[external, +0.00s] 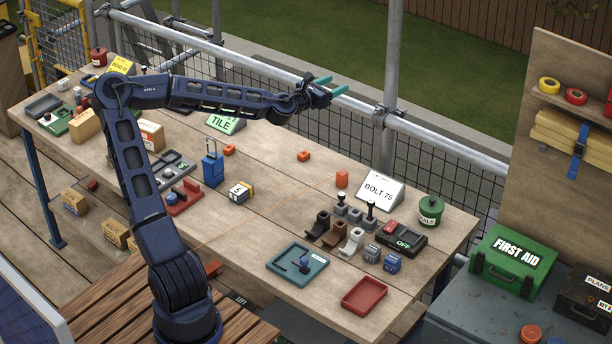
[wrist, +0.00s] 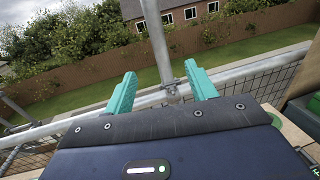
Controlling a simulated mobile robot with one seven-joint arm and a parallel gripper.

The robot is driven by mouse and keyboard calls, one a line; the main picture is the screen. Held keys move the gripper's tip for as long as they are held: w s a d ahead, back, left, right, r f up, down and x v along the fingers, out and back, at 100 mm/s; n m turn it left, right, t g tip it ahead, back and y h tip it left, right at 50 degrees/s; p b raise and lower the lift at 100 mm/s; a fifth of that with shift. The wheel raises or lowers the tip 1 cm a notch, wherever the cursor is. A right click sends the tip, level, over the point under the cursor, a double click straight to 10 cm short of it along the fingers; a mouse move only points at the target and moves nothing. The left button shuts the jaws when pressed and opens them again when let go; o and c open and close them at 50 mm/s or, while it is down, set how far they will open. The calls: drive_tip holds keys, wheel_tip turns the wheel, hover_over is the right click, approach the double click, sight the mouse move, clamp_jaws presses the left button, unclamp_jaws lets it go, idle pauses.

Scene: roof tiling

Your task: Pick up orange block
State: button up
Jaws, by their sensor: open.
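Several small orange blocks are on the wooden table in the external view. I cannot tell which one the task means. My gripper (external: 332,87) is raised above the table's far edge, open and empty, apart from all the blocks. In the wrist view my gripper (wrist: 160,95) shows two spread teal fingers with only railing, lawn and fence beyond; no block shows there.
Scaffold rails and a vertical pole (external: 391,80) run along the table's far edge, close to my gripper. Mid-table is mostly clear.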

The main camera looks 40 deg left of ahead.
approach(346, 173)
drive_tip(key=w, duration=0.1)
drive_tip(key=w+f, duration=0.1)
drive_tip(key=w, duration=0.2)
drive_tip(key=shift+a+f, duration=0.2)
drive_tip(key=shift+f, duration=0.1)
drive_tip(key=shift+w+d+f, duration=0.1)
drive_tip(key=shift+w+d, duration=0.1)
drive_tip(key=shift+w, duration=0.75)
drive_tip(key=shift+w+d, duration=0.2)
drive_tip(key=shift+w, duration=1.2)
drive_tip(key=shift+w+d, duration=0.25)
drive_tip(key=shift+w, duration=1.1)
drive_tip(key=c, duration=1.1)
drive_tip(key=shift+o, duration=0.2)
